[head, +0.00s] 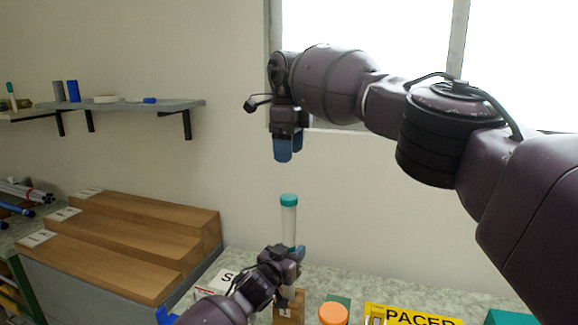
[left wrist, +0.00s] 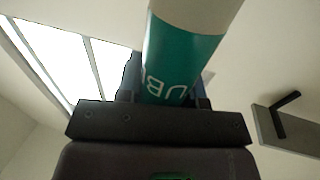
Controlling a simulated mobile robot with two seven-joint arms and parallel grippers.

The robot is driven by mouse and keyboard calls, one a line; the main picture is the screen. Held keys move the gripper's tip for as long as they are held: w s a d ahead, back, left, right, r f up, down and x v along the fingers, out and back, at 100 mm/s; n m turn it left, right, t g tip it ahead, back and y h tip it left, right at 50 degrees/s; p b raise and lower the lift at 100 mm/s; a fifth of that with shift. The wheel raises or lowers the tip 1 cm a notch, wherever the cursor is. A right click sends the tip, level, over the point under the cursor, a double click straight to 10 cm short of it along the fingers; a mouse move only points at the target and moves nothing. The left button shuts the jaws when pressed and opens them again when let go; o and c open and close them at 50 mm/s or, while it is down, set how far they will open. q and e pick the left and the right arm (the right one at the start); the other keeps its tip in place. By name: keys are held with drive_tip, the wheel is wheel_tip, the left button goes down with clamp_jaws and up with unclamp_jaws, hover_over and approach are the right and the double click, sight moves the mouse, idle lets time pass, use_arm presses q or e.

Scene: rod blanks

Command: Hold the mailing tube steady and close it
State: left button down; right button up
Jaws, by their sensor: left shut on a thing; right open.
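How firmly the cap sits cannot be told. In the left wrist view the tube (left wrist: 185,60) shows a teal band with white letters between the fingers. My right gripper (head: 288,150) hangs above the cap, fingers pointing down, open and empty, with a clear gap between them.
A wooden block (head: 289,308) stands below the tube. An orange-topped item (head: 333,314) and a yellow sign (head: 410,317) are to its right. Stepped wooden boards (head: 110,240) lie at left. A wall shelf (head: 150,106) holds small blue and grey items.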

drive_tip(key=shift+r, duration=0.5)
use_arm(q)
drive_tip(key=c, duration=0.7)
unclamp_jaws()
drive_tip(key=v, duration=1)
drive_tip(key=shift+s+a+p, duration=0.2)
drive_tip(key=shift+s+p, duration=0.1)
drive_tip(key=shift+s, duration=0.05)
use_arm(e)
drive_tip(key=shift+r, duration=0.35)
use_arm(q)
drive_tip(key=shift+f, duration=0.1)
use_arm(e)
drive_tip(key=shift+s, duration=0.1)
